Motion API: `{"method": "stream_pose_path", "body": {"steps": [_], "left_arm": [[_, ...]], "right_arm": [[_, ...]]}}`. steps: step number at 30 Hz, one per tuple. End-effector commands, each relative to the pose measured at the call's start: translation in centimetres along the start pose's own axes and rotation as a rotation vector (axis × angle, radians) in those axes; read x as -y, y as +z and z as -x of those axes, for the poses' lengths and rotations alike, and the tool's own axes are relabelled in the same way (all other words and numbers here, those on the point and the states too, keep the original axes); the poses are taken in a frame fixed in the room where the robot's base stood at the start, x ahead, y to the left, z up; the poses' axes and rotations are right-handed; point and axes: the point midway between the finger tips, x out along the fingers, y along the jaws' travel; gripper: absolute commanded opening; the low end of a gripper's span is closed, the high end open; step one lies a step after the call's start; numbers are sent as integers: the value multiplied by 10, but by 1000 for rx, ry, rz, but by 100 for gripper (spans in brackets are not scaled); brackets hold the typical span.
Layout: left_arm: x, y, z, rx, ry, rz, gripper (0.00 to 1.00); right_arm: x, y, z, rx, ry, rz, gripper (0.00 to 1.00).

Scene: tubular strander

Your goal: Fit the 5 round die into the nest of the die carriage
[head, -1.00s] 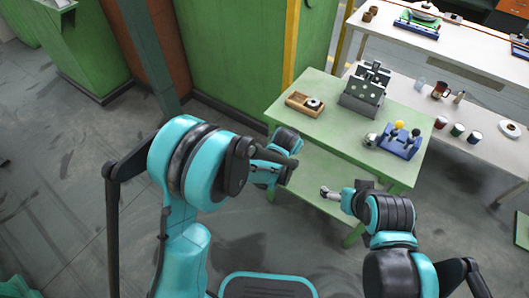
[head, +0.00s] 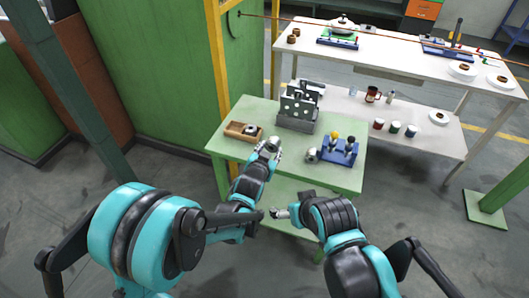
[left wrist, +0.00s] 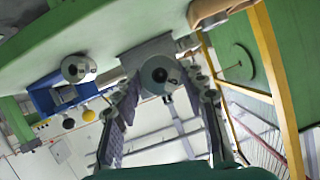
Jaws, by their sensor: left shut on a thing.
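My left gripper (head: 272,147) is over the green table, in front of the grey die carriage (head: 297,122). It is shut on a small round grey die, which shows in the left wrist view (left wrist: 160,75) between the two fingers, with a dark hole in its middle. The carriage has upright plates and also shows behind the die in the left wrist view (left wrist: 140,52). The die looks apart from the carriage, but the gap is unclear. The nest cannot be made out. My right gripper (head: 280,213) is in front of the table's near edge; its fingers are too small to read.
A wooden tray (head: 232,134) with a dark round piece lies left of the carriage. A blue stand (head: 338,157) with yellow and dark knobs stands right, beside a silver round piece (head: 312,156). A white bench (head: 400,70) stands behind. The table's front left is clear.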

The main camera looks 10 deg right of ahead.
Motion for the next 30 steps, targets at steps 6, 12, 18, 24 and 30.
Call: {"method": "stream_pose_path", "body": {"steps": [6, 12, 18, 24, 30], "left_arm": [[-3, 15, -6, 0, -1, 0, 0], [-7, 33, -14, 0, -1, 0, 0], [-10, 49, -20, 0, -1, 0, 0], [-12, 56, -23, 0, -1, 0, 0], [-12, 56, -23, 0, -1, 0, 0]], "right_arm": [[0, 7, -10, 0, 0, 0, 88], [0, 15, -21, 0, 0, 0, 88], [0, 22, -30, 0, 0, 0, 88], [0, 24, -34, 0, 0, 0, 88], [0, 24, -34, 0, 0, 0, 88]]}}
